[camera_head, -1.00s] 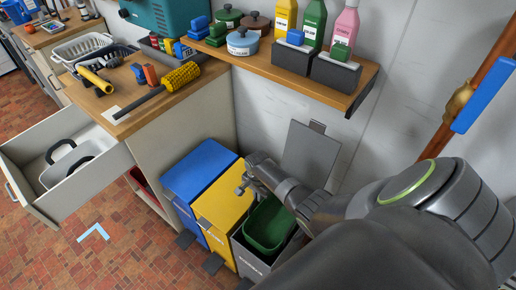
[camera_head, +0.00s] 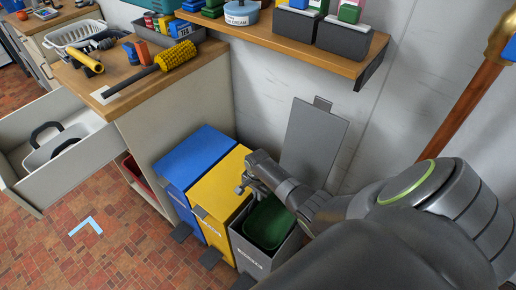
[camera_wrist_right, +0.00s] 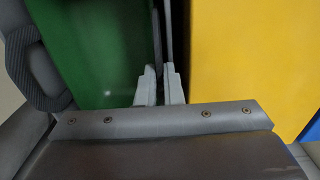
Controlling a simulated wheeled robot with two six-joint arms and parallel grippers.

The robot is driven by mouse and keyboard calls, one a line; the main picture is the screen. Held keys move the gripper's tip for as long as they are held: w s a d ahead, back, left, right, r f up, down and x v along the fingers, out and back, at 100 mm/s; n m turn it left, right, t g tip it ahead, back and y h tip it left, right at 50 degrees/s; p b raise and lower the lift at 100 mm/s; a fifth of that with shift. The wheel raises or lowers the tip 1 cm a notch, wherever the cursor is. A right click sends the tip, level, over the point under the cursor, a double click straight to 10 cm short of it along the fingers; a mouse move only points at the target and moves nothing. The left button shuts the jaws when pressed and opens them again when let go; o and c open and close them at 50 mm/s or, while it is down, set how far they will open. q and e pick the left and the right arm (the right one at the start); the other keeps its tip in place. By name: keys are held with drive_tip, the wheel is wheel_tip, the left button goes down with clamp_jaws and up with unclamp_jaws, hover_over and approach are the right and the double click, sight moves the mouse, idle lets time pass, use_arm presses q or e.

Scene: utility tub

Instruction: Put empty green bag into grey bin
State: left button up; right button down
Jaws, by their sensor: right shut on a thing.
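The green bag (camera_head: 268,224) is open at the top and sits mostly inside the grey bin (camera_head: 248,256), which stands at the right end of the bin row. Its lower part is hidden by the bin walls. My right gripper (camera_head: 245,187) is at the bag's left side, over the border between the grey bin and the yellow bin. In the right wrist view its fingers (camera_wrist_right: 160,88) are close together, with the green bag (camera_wrist_right: 95,50) just left of them. It appears shut on the bag's edge, though the pinched part is hardly visible. My left gripper is not in view.
The yellow bin (camera_head: 220,190) and blue bin (camera_head: 197,158) stand left of the grey bin. The grey lid (camera_head: 314,145) stands raised behind it against the wall. A wooden shelf (camera_head: 340,50) is above. An open drawer (camera_head: 93,157) juts out at left.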

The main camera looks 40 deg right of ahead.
drive_tip(key=shift+f, duration=0.25)
drive_tip(key=shift+s, duration=0.1)
drive_tip(key=c, duration=1.5)
unclamp_jaws()
drive_tip(key=shift+s, duration=0.1)
drive_tip(key=shift+f, duration=0.1)
drive_tip(key=shift+a, duration=0.1)
